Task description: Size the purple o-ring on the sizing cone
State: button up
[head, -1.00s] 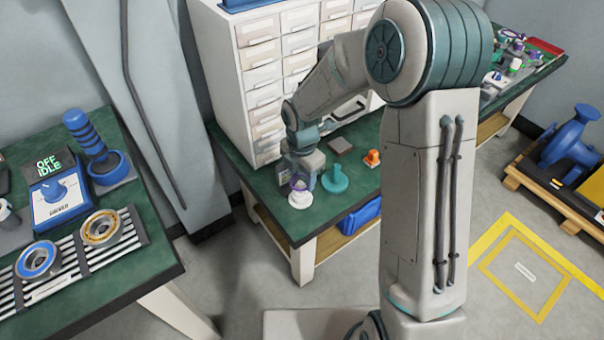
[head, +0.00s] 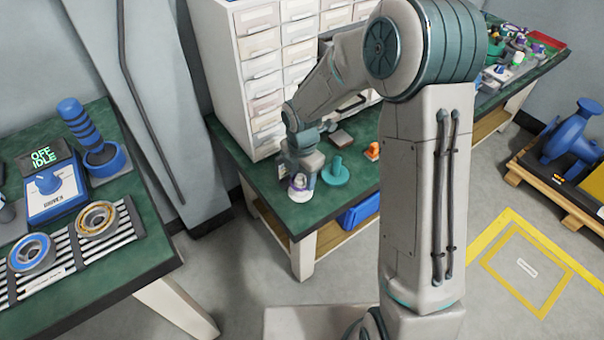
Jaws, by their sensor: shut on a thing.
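My gripper (head: 300,181) is at the front left of the middle green bench, pointing down. It is shut on the purple o-ring (head: 297,184), a small purple patch at the fingertips. A white round piece (head: 300,197), which looks like the sizing cone, stands on the bench directly below. The ring is at or just over the top of the cone; the fingers hide much of both, and I cannot tell whether they touch.
A teal peg on a round base (head: 335,172) stands close to the right of my gripper. An orange piece (head: 372,150) and a brown block (head: 341,138) lie farther back. A white drawer cabinet (head: 262,85) stands behind. The left bench holds a blue control box (head: 57,193).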

jog(key=shift+f+b, duration=0.3)
jog(key=shift+f, duration=0.3)
jog(key=o, duration=1)
notch_tip(320, 180, up, 9)
jog(key=p, duration=0.8)
jog(key=shift+r, duration=0.15)
